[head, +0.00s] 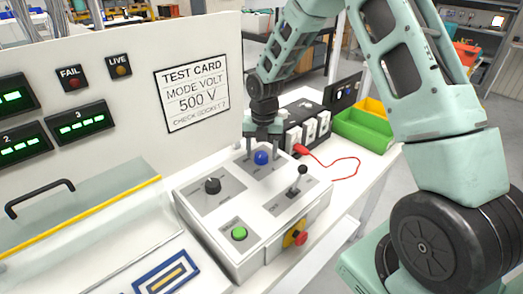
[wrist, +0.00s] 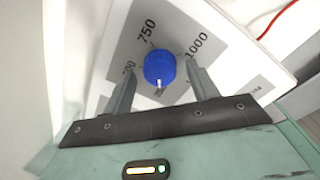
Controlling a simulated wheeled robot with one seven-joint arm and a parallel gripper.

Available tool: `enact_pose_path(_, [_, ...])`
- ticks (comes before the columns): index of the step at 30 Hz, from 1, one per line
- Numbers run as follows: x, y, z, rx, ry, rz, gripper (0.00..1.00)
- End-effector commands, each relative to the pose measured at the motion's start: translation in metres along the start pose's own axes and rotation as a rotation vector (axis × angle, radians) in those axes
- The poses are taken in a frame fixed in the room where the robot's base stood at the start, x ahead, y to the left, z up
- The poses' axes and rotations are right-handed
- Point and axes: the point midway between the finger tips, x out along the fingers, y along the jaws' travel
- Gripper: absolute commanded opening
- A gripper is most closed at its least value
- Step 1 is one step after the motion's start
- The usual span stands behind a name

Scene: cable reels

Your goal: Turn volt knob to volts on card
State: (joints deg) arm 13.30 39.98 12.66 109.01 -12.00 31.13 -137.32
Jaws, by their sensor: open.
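The test card (head: 191,97) on the white panel reads MODE VOLT, 500 V and a CHECK SOCKET line whose number is small. The blue volt knob (head: 261,158) stands at the back of the white control box. In the wrist view the knob (wrist: 159,66) has a white mark on its lower side, pointing away from the 750 and 1000 labels. A label ending in 00 at the left is partly hidden by a finger. My gripper (head: 264,146) is open above the knob; in the wrist view its fingers (wrist: 162,84) stand either side of it, apart from it.
The control box (head: 236,262) also has a black knob (head: 212,186), a green button (head: 239,233), a joystick lever (head: 298,181) and a red knob (head: 299,237) on its front. A red cable (head: 335,163), sockets and a green bin (head: 363,129) lie beyond. A clear cover with a black handle (head: 40,196) is left.

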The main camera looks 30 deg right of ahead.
Motion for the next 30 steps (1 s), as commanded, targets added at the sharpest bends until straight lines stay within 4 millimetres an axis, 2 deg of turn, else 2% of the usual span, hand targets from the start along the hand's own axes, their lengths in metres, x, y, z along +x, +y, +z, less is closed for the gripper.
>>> enact_pose_path(5, [0.0099, -0.0001, 0.0, 0.0, 0.0, 0.0, 0.59])
enact_pose_path(13, [0.0107, 0.0, 0.0002, 0.0, -0.001, 0.0, 0.59])
enact_pose_path(18, [0.0106, 0.0, 0.0002, 0.0, -0.001, 0.0, 0.14])
enact_pose_path(30, [0.0102, 0.0002, 0.0003, 0.055, -0.004, 0.001, 0.14])
